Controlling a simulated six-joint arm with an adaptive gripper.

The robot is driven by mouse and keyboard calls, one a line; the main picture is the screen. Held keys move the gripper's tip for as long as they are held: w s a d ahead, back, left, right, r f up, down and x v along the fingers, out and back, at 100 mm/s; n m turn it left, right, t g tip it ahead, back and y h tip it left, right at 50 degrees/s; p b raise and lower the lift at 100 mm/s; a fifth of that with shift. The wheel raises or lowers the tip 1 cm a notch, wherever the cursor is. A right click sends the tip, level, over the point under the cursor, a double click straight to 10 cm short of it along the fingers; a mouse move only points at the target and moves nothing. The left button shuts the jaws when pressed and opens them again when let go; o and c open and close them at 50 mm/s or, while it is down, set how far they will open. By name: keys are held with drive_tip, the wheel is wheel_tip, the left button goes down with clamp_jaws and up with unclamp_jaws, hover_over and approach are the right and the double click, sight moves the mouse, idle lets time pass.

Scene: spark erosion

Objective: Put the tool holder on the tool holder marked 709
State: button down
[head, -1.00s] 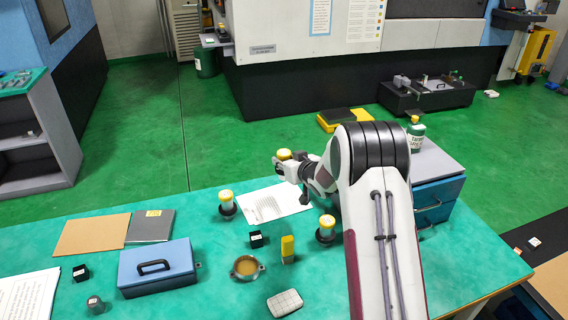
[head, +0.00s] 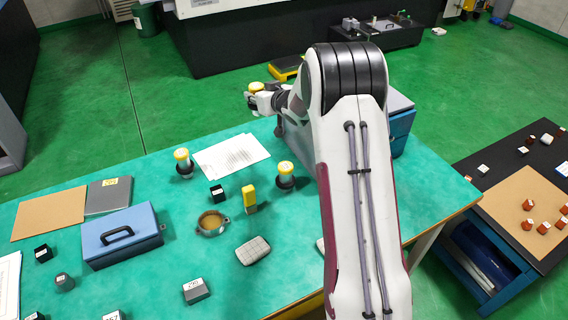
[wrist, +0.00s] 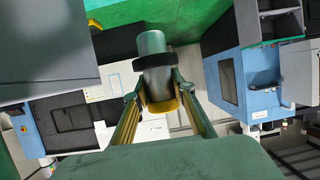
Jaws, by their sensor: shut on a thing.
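My gripper (head: 259,100) is raised beyond the far edge of the green table. It is shut on a tool holder (head: 256,87) with a yellow end. In the wrist view the held tool holder (wrist: 155,72) shows a grey cylinder, a black collar and a yellow part between the fingers (wrist: 160,100). Two similar yellow-topped holders stand upright on dark bases on the table: one left of the paper (head: 183,162) and one nearer my arm (head: 285,175). I cannot read 709 on anything. Small labelled blocks lie at the front, one grey (head: 196,291) and one partly cut off (head: 112,316).
The green table (head: 150,190) holds a white sheet (head: 232,156), a blue toolbox (head: 122,236), a yellow block (head: 249,199), a round brass-coloured dish (head: 212,223), a pale pad (head: 253,251) and black cubes (head: 217,195). A side bench (head: 520,210) with red pieces is at the right.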

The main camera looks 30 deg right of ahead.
drive_tip(key=s+d+r, duration=0.5)
drive_tip(key=s+r, duration=0.1)
drive_tip(key=s, duration=0.5)
drive_tip(key=s+a+f+n+y, duration=0.1)
drive_tip(key=s+a, duration=0.4)
drive_tip(key=s, duration=0.4)
drive_tip(key=shift+a, duration=0.25)
drive_tip(key=shift+f, duration=0.15)
hover_over(285, 165)
drive_tip(key=shift+f, duration=2.9)
drive_tip(key=shift+f, duration=0.1)
drive_tip(key=shift+f, duration=2)
